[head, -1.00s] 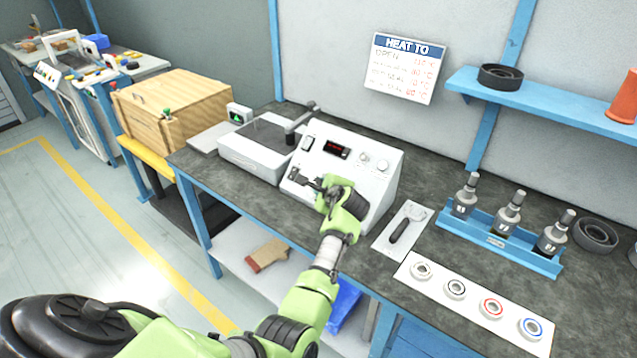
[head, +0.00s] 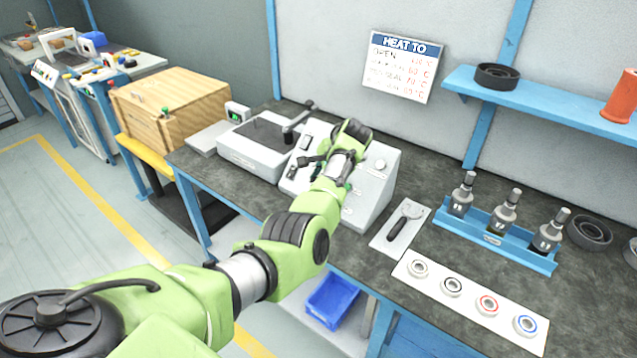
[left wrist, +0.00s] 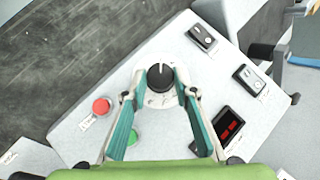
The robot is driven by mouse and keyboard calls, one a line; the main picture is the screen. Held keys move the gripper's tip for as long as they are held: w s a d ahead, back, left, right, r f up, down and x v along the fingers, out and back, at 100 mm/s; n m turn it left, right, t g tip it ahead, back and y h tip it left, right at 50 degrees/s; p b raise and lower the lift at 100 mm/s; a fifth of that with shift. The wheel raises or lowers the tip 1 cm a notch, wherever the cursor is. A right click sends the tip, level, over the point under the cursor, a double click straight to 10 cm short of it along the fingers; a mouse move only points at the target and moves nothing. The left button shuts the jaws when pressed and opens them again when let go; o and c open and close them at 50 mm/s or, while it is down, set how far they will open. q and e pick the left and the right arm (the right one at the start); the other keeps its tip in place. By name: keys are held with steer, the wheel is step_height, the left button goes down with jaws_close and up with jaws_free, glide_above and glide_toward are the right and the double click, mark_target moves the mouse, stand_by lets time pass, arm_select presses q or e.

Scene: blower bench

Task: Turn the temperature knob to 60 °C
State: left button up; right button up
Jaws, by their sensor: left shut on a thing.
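The temperature knob (left wrist: 160,77) is a black round knob with a light pointer mark on a pale dial, on the sloped face of a white control box (head: 372,204). In the left wrist view my left gripper (left wrist: 160,74) has its two fingers closed on the knob's sides. In the head view my left gripper (head: 350,135) is at the upper front of the box, and my arm hides the knob and the display there. The red display (left wrist: 230,125) shows in the left wrist view, too small to read. My right gripper is not in view.
A red button (left wrist: 102,106), a green button (left wrist: 131,137) and black switches (left wrist: 202,36) surround the knob. A lever (head: 298,118) stands left of the box. A tool on a white plate (head: 392,237) lies right. A HEAT TO sign (head: 403,66) hangs behind.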

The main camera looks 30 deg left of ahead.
arm_select(q)
steer(key=shift+f+n+h, duration=0.1)
steer(key=shift+n+h, duration=0.2)
steer(key=shift+n, duration=0.1)
steer(key=o, duration=1.1)
steer(key=shift+d+r, duration=0.1)
steer(key=shift+r, duration=0.3)
steer(key=v, duration=1.1)
steer(key=shift+d, duration=0.15)
steer(key=shift+w, duration=0.1)
